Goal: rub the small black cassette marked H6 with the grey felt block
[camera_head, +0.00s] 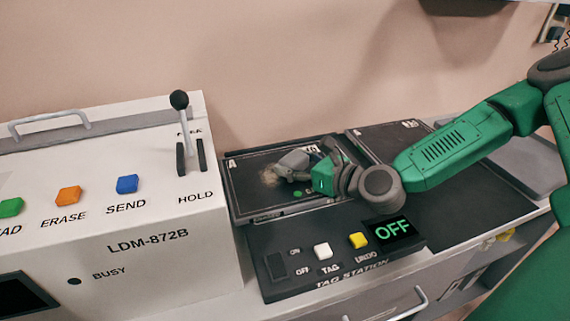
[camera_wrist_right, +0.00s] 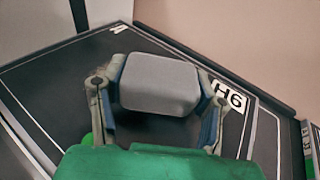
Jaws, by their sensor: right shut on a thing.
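The grey felt block (camera_wrist_right: 160,80) is in my right gripper (camera_head: 292,165), whose fingers press on its two sides in the right wrist view. The black cassette (camera_head: 250,196) lies flat under the gripper. Its white H6 label (camera_wrist_right: 231,97) shows beside the block in the right wrist view; in the head view the gripper partly covers the label. A pale dusty smudge (camera_head: 269,177) shows on the cassette just left of the gripper. The block is over the cassette; I cannot tell whether it touches. My left gripper is not in view.
A second, black cassette (camera_head: 385,146) lies to the right, behind my right arm. The tag station (camera_head: 300,262) with an OFF display (camera_head: 393,230) is in front. The white LDM-872B machine (camera_head: 110,190) with a lever (camera_head: 181,120) stands close on the left.

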